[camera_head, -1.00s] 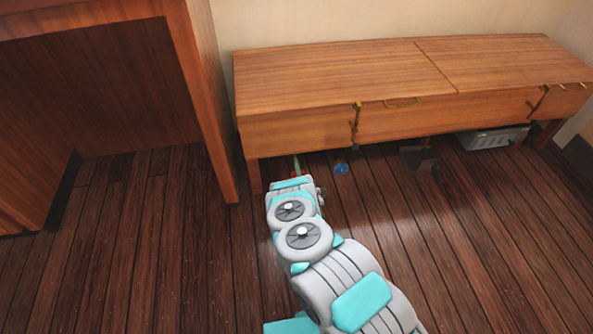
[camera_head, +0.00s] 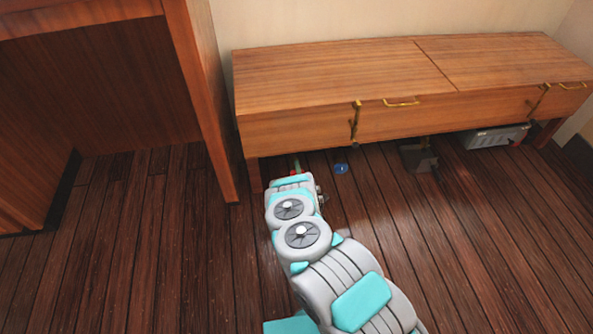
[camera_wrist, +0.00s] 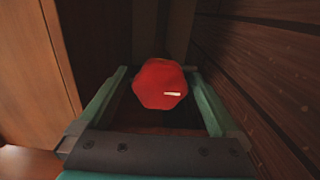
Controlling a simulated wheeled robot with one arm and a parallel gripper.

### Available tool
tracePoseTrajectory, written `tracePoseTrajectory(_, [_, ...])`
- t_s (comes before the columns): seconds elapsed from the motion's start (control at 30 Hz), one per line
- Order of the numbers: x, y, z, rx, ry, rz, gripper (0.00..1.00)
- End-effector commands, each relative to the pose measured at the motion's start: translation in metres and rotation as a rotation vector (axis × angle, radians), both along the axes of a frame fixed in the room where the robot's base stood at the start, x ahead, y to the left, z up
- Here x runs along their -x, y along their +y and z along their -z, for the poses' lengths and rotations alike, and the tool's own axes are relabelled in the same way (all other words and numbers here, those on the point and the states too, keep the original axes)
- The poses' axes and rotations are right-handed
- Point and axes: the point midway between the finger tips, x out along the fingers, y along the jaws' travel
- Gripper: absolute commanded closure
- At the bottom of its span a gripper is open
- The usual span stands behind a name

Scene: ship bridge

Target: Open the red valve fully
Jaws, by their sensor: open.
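The red valve (camera_wrist: 160,84) shows in the wrist view as a rounded, many-sided red knob with a small pale mark on its face. My gripper (camera_wrist: 157,70) is open, with one teal finger on each side of the knob. I cannot tell whether either finger touches it. In the head view my arm reaches under the front left of the wooden bench, and a teal part of my gripper (camera_head: 297,166) shows beyond the wrist. My wrist hides most of the valve there; only a trace of red shows beside it.
A blue round knob (camera_head: 341,169) is to the right. Farther right under the bench are a dark object (camera_head: 418,158) and a grey crate (camera_head: 495,137). The floor in front is clear.

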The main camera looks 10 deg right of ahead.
Motion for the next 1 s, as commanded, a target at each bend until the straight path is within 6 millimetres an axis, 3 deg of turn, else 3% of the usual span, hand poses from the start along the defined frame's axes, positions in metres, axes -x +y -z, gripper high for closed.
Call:
tracePoseTrajectory(0.2, [0.035,0.001,0.001,0.000,0.006,0.000,0.01])
tracePoseTrajectory(0.33, [0.048,0.001,0.001,0.001,0.004,-0.001,0.01])
tracePoseTrajectory(1.0, [0.045,0.005,0.000,-0.032,0.026,0.005,0.01])
